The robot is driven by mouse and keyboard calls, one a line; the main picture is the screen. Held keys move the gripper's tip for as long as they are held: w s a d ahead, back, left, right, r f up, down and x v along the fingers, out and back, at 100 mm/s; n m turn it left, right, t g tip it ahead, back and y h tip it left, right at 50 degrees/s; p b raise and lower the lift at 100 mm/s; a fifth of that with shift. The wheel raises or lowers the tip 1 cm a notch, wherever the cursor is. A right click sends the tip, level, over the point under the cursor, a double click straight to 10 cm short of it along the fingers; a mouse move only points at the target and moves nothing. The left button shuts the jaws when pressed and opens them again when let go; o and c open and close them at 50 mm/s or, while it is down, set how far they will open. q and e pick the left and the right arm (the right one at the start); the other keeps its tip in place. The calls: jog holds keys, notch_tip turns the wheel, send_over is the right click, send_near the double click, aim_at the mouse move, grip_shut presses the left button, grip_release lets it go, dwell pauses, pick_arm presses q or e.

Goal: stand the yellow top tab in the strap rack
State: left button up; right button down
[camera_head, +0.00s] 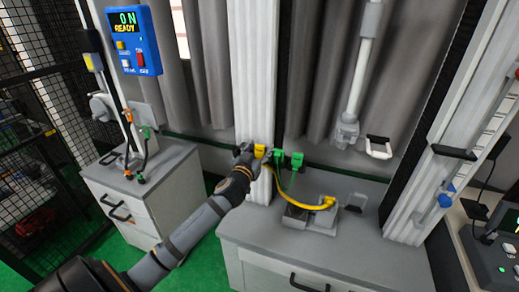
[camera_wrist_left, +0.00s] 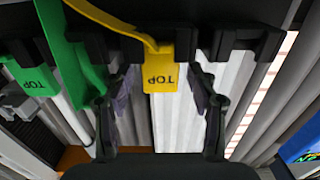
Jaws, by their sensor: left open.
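The yellow top tab (camera_head: 259,151) hangs upright at a dark slot of the strap rack, next to the green tab (camera_head: 297,159). In the left wrist view the yellow tab (camera_wrist_left: 160,72) shows its TOP label upside down, with its upper end at the dark rack (camera_wrist_left: 125,48). My left gripper (camera_head: 248,156) is open around it. In the wrist view its two fingers (camera_wrist_left: 160,104) stand apart, one on each side of the tab, with gaps visible. The yellow strap (camera_head: 300,196) runs from the tab to a grey block (camera_head: 308,216). My right gripper is out of view.
The green tab, also labelled TOP (camera_wrist_left: 35,78), is beside the yellow one. A white column (camera_head: 254,70) stands behind the rack. A grey cabinet (camera_head: 167,190) is at left. A blue box reading ON READY (camera_head: 134,40) hangs upper left. An empty rack slot (camera_wrist_left: 240,42) is at right.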

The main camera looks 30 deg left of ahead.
pick_arm(q)
jog(key=v, duration=1.2)
jog(key=shift+r, duration=0.1)
